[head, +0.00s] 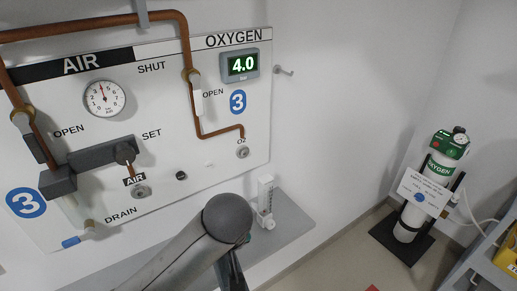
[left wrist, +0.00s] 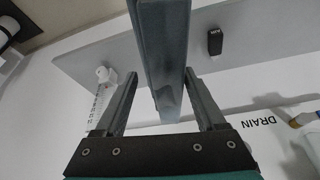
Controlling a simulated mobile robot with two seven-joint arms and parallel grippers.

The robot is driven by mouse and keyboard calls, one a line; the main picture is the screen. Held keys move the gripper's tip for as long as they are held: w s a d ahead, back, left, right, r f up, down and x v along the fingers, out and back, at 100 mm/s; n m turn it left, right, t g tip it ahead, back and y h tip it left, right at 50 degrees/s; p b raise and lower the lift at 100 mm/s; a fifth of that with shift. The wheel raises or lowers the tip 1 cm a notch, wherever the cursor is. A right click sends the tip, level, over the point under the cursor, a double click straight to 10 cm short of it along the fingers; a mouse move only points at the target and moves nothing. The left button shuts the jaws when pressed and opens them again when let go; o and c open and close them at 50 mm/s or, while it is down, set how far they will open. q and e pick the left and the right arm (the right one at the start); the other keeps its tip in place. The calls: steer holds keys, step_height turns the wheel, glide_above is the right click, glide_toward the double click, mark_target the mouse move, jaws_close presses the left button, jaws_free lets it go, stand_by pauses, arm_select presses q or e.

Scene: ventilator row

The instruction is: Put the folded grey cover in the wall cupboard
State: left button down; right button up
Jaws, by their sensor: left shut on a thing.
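My left gripper (left wrist: 161,74) shows in the left wrist view with a finger on each side of a long grey slab-like thing. I take this to be the folded grey cover (left wrist: 163,45); it is seen nearly edge-on and runs up out of the picture. The gripper is shut on it, above the grey shelf. In the head view my arm comes in at the bottom and hides most of the gripper area; only a dark grey strip shows below the round joint. The wall cupboard is not in view. My right gripper is not in view.
A grey shelf (head: 293,222) runs under the gas panel (head: 222,160), with a clear flowmeter (head: 265,200) on it. The left wrist view shows a small black object (left wrist: 215,40) at the shelf. An oxygen cylinder (head: 428,190) stands in the right corner, beside a grey rack (head: 470,270).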

arm_select(q)
steer(key=w+a+r+m+h+b, duration=0.1)
steer(key=a+r+m+b, duration=0.3)
steer(key=a+r, duration=0.3)
steer(key=shift+a+r+h+b, duration=0.3)
steer(key=shift+a+r+h, duration=0.1)
steer(key=shift+r, duration=0.8)
